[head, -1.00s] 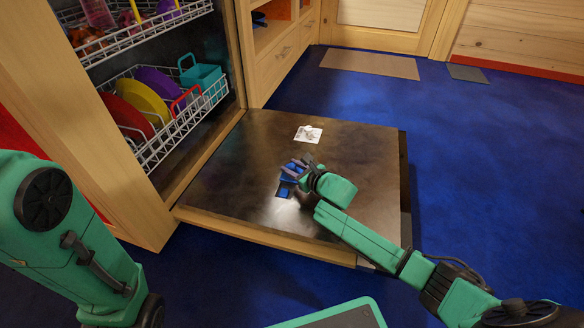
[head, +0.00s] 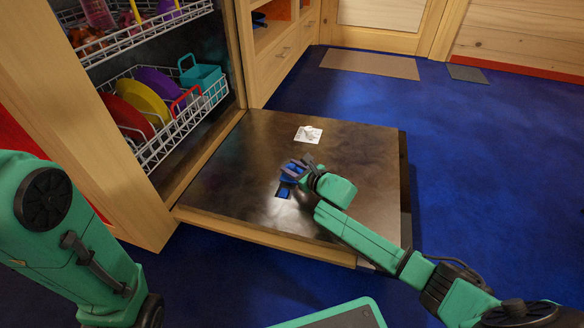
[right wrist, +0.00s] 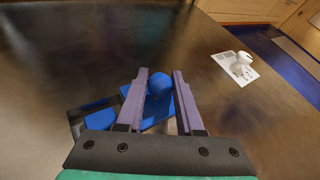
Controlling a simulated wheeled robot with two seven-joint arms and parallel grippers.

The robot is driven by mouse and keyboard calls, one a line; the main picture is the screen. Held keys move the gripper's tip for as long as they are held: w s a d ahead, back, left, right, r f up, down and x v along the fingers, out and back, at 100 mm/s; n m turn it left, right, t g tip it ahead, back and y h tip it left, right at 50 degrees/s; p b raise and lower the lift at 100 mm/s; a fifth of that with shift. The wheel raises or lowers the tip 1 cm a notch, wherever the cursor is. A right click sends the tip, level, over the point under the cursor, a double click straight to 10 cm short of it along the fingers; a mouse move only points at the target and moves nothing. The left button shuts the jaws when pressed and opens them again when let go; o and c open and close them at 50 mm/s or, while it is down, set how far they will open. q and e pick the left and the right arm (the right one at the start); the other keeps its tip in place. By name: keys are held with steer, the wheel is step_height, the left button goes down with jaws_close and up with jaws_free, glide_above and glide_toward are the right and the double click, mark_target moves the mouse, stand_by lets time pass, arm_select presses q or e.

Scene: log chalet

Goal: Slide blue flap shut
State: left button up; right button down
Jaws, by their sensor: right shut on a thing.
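The blue flap (right wrist: 157,112) lies on the inner face of the open dishwasher door (head: 350,170), with a rounded blue knob (right wrist: 160,84) standing up from it. My right gripper (head: 293,168) is over the flap, and in the right wrist view (right wrist: 159,78) its two purple-grey fingers stand on either side of the knob, shut on it. A dark recess (right wrist: 76,127) with blue inside shows beside the flap, left of the fingers, so the flap does not fully cover it. The fingers hide part of the flap. My left arm shows at lower left; its gripper is out of view.
A white card with a small white object (head: 308,133) lies farther back on the door. The lower rack (head: 160,128) holds dishes inside the dishwasher, left of the door. Blue floor (head: 470,180) lies open to the right.

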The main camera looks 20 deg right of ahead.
stand_by(0.3)
steer(key=s+a+p, duration=0.2)
steer(key=s, duration=0.1)
steer(key=s+a+p, duration=0.1)
steer(key=s, duration=0.1)
steer(key=shift+s, duration=0.1)
steer(key=shift+s+a, duration=0.2)
steer(key=c, duration=0.5)
jaws_free()
steer(key=shift+c, duration=0.2)
